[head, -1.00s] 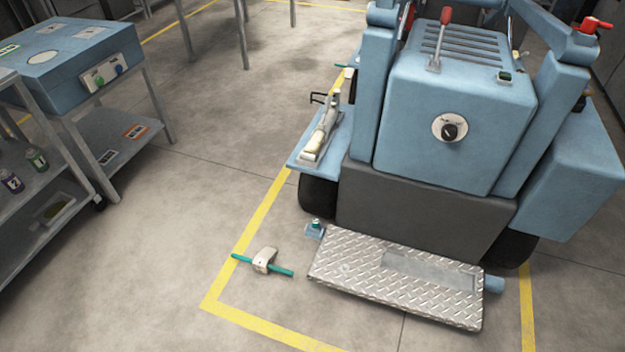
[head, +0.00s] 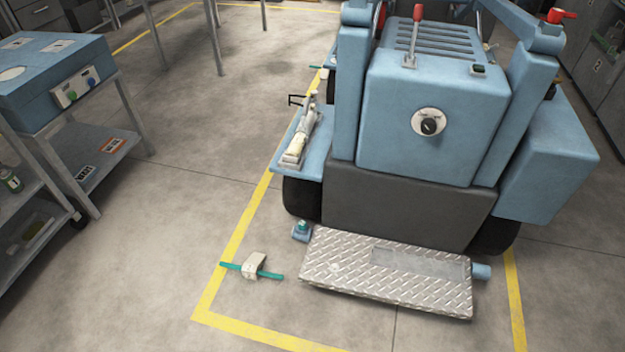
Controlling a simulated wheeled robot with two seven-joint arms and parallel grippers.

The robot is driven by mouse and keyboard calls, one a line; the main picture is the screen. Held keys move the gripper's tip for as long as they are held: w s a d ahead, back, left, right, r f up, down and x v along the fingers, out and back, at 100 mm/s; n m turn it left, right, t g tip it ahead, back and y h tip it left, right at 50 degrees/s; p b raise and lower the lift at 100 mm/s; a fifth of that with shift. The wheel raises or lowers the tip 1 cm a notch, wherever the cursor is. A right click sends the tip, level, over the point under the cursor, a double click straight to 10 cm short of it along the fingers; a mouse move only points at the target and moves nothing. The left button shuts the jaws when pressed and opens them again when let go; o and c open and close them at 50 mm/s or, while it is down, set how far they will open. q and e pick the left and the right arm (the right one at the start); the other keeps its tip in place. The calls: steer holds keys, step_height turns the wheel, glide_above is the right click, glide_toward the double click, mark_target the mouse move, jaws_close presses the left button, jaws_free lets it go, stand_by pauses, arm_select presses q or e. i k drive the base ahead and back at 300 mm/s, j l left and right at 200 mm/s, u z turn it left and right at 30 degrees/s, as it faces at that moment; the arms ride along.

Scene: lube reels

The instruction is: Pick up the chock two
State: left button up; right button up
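A cream chock (head: 254,265) with a teal rod through it lies on the floor near the yellow line, left of the metal step plate. A second cream block with a teal end (head: 322,75), perhaps another chock, sits farther back near a rear wheel and is partly hidden by the machine. I cannot read a number on either, so I cannot tell which is chock two. Neither of my grippers is in view.
The blue machine (head: 430,120) and its diamond-plate step (head: 390,278) fill the right. A cart (head: 90,160) stands at the left. A small blue part with a teal top (head: 301,232) sits beside the step. Grey floor (head: 160,250) is clear between cart and chock.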

mark_target(251, 268)
steer(key=i+j, duration=0.3)
steer(key=i, duration=0.15)
steer(key=i+j+u, duration=0.1)
steer(key=i+j, duration=0.45)
steer(key=i, duration=0.3)
steer(key=u, duration=0.05)
